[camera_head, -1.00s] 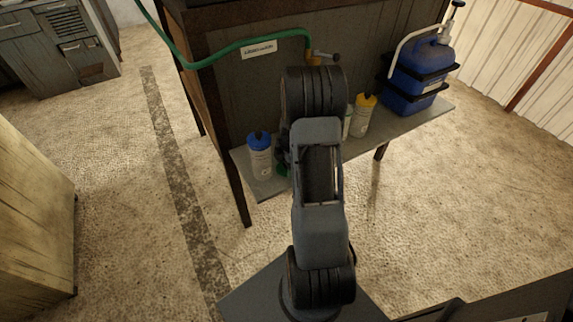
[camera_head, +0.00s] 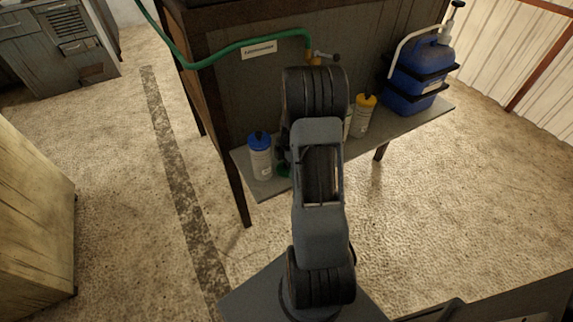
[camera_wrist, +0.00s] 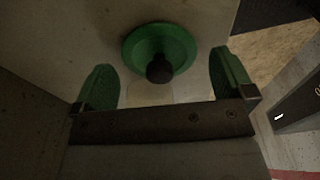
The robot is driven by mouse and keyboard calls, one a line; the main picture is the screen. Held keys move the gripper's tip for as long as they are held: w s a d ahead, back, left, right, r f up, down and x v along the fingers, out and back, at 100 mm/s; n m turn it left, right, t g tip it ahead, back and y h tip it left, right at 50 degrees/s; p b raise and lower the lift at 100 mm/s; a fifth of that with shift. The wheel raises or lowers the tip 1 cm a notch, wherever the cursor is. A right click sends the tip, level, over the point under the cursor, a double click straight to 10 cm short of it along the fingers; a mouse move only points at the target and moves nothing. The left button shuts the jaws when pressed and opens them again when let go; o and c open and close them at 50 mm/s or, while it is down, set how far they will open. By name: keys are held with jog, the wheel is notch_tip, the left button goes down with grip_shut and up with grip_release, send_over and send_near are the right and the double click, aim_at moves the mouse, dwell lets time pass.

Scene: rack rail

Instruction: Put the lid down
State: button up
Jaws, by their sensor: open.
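The green lid (camera_wrist: 160,47), a round disc with a black knob (camera_wrist: 159,69), lies on a pale flat surface in the wrist view. My gripper (camera_wrist: 163,80) is open. Its green-padded fingers stand to the left and right of the lid, apart from it, with nothing held between them. In the head view a small green part of the lid (camera_head: 284,171) shows on the grey shelf (camera_head: 268,188), just right of the blue-capped bottle. My arm hides the rest of the lid and the gripper there.
The blue-capped white bottle (camera_head: 260,157) stands at the shelf's left end. A yellow-capped bottle (camera_head: 363,117) stands right of my arm. A blue jug (camera_head: 418,75) in a black holder is at the right end. A green hose (camera_head: 240,48) runs above.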

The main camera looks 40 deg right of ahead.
notch_tip(320, 180, up, 11)
jog(key=d, duration=0.1)
jog(key=shift+d+r, duration=0.2)
jog(key=shift+s, duration=0.1)
dwell(0.5)
